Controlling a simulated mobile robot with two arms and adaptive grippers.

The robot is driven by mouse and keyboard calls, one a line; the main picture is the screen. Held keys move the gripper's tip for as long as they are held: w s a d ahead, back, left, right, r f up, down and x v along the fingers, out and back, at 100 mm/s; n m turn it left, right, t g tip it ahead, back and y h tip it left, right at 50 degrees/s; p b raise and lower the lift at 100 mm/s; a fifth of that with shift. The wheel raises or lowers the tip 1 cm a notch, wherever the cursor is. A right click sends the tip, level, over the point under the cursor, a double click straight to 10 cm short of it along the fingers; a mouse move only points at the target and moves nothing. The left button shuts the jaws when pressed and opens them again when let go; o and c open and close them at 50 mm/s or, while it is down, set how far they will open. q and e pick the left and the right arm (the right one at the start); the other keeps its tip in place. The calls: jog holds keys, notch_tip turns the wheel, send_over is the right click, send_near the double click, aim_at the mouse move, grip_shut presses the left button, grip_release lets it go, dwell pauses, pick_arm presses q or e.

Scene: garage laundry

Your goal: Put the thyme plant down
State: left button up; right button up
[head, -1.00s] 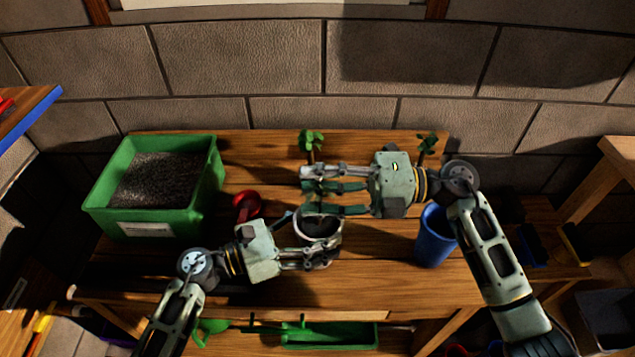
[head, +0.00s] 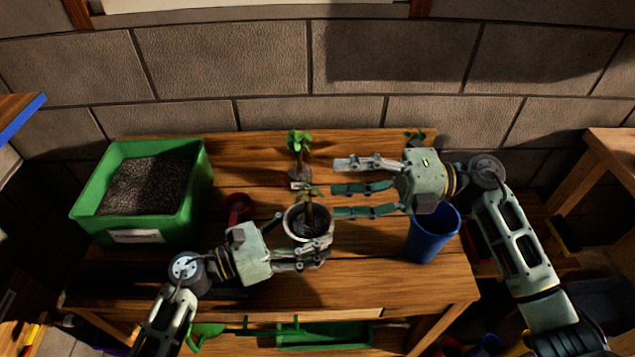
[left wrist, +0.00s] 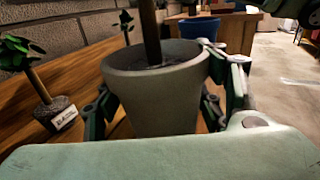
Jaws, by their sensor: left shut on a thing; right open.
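A small plant (head: 309,207) with a thin brown stem stands upright in a grey pot (head: 290,222) of dark soil; I take it to be the thyme plant. In the left wrist view the stem (left wrist: 150,35) rises from inside the pot (left wrist: 155,95). My left gripper (head: 312,255) is shut on the pot, with fingers on both sides of it. My right gripper (head: 338,187) is open and empty, its fingers just right of the plant and apart from it.
A green soil box (head: 190,215) stands at left, with a red item (head: 237,207) beside it. Another seedling (head: 299,145) with a labelled root plug stands behind the pot. A blue cup (head: 432,238) is at right. The wooden bench (head: 370,275) is clear in front.

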jog(key=d, duration=0.5)
pick_arm(q)
jog(key=o, duration=1.3)
